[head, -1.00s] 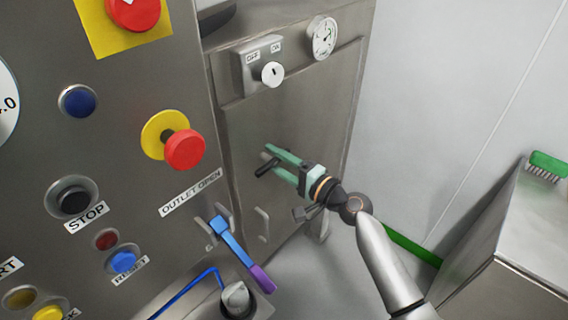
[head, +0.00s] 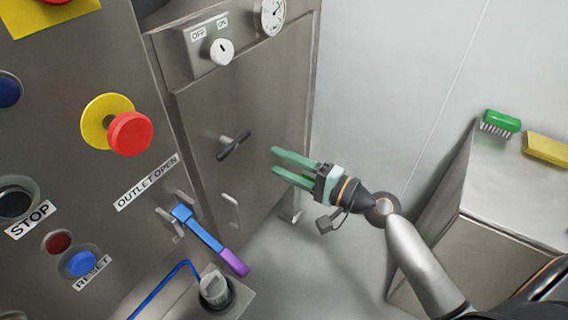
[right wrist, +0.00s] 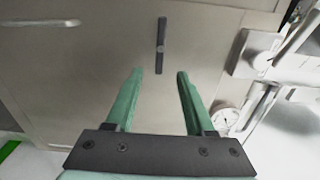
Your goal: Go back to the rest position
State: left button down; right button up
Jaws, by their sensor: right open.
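My right gripper (head: 276,161) has green fingers that stand apart with nothing between them. It is in free air in front of the steel cabinet door, to the right of the black T-handle (head: 234,145). In the right wrist view the open fingers (right wrist: 155,75) point toward the door, and the black handle (right wrist: 160,46) lies beyond their tips, apart from them. My left gripper is not in view.
At left is a steel panel with a red knob on a yellow collar (head: 130,133) and several buttons. A blue and purple lever (head: 208,238) sticks out below. A steel bench (head: 510,195) at right carries a green brush (head: 501,122) and a yellow block (head: 547,148).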

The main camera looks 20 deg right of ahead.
dwell(0.3)
jog(key=s+a+f+n+g+h+p, duration=0.2)
jog(key=s+f+n+g+h+p, duration=0.3)
jog(key=s+f+n, duration=0.8)
jog(key=s+f+h+p, duration=0.2)
jog(key=s+f, duration=0.4)
jog(key=shift+a+f+g+h+p, duration=0.3)
jog(key=shift+f+g+p, duration=0.05)
jog(key=shift+g, duration=0.05)
